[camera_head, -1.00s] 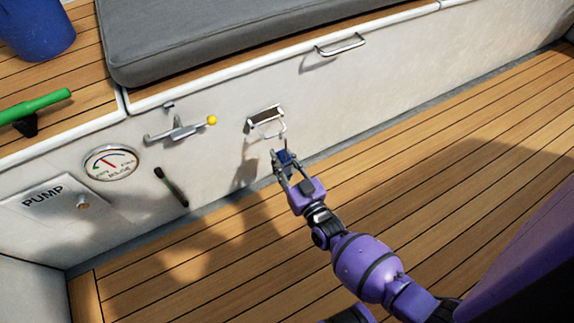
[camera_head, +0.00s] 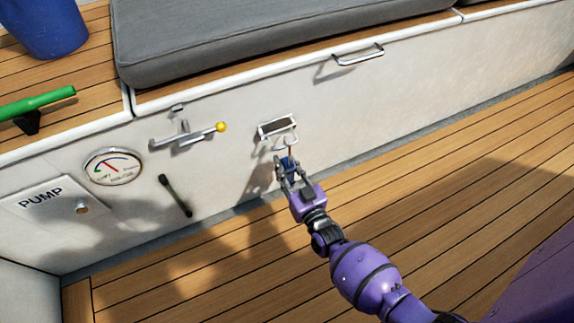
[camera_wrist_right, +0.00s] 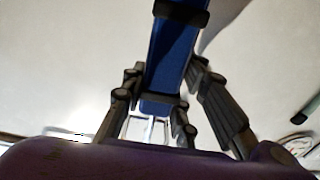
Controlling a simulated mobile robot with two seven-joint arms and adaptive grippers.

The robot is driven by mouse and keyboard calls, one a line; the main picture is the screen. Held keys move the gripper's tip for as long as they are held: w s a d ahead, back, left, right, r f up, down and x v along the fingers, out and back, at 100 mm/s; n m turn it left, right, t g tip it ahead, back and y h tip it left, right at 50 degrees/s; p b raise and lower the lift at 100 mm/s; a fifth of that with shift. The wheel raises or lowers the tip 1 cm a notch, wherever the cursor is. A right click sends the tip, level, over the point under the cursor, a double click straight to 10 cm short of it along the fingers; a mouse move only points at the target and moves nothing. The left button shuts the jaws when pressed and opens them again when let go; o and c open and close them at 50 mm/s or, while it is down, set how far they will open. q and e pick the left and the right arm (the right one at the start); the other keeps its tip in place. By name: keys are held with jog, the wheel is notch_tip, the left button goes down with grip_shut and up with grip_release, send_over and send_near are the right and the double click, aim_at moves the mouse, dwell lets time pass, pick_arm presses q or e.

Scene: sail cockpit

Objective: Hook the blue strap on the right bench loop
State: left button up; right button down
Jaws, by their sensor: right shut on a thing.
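The right bench loop (camera_head: 286,141) is a thin metal ring hanging below a dark-faced metal plate (camera_head: 277,127) on the white bench front. My right gripper (camera_head: 288,168) is just below the loop and shut on the blue strap (camera_head: 288,163). In the head view only a small blue piece shows between the fingers, with a thin hook-like tip above it overlapping the loop. I cannot tell whether they touch or are hooked. In the right wrist view the blue strap (camera_wrist_right: 172,58) with dark bands runs up from between the fingers (camera_wrist_right: 160,110). My left gripper is not in view.
Left of the loop are a lever with a yellow knob (camera_head: 221,127), a dark handle (camera_head: 174,195), a gauge (camera_head: 112,166) and a pump plate (camera_head: 45,196). A metal handle (camera_head: 358,55) is above right. The wooden floor (camera_head: 450,190) is clear.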

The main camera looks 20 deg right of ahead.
jog(key=shift+f, duration=0.15)
jog(key=c, duration=1.3)
grip_release()
jog(key=shift+f, duration=0.1)
jog(key=s, duration=1.2)
jog(key=shift+d, duration=0.2)
jog(key=shift+s+a, duration=0.1)
